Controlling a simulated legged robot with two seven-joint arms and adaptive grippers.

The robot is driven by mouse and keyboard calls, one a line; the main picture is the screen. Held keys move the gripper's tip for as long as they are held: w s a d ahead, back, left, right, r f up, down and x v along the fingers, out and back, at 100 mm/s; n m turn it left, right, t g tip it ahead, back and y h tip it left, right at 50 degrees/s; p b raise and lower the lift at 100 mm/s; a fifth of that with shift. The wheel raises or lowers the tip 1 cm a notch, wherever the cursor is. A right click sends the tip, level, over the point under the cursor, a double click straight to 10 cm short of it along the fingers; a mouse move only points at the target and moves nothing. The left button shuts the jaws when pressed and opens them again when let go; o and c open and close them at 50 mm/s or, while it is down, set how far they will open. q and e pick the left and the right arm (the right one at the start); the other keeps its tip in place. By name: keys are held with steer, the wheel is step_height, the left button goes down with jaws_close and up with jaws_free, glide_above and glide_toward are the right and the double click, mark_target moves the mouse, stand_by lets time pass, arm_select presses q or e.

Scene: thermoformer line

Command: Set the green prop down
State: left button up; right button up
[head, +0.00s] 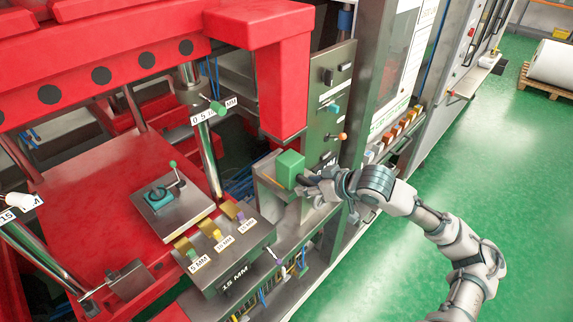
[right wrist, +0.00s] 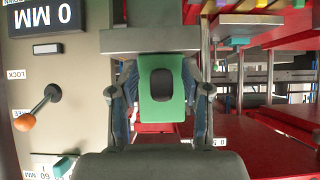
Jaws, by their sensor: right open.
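The green prop (head: 289,168) is a block standing on a grey metal ledge (head: 272,192) beside the press, below the red overhang. My right gripper (head: 312,184) is at its right side in the head view. In the right wrist view the green prop (right wrist: 161,112) lies between the two fingers of my right gripper (right wrist: 161,76), its dark oval recess facing the camera. The fingers are spread on either side of it; whether they touch it I cannot tell. My left gripper is not in view.
A control panel (head: 331,98) with levers stands just behind the ledge. The red press bed (head: 100,190) holds a grey plate with a lever. A rack with coloured tabs and MM labels (head: 228,262) is at the front.

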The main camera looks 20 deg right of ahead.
steer(key=shift+s+d+r, duration=0.25)
steer(key=shift+d, duration=0.05)
steer(key=v, duration=0.6)
steer(key=shift+s+a+r, duration=0.15)
steer(key=shift+s+r, duration=0.1)
steer(key=shift+s, duration=0.1)
steer(key=shift+w, duration=0.1)
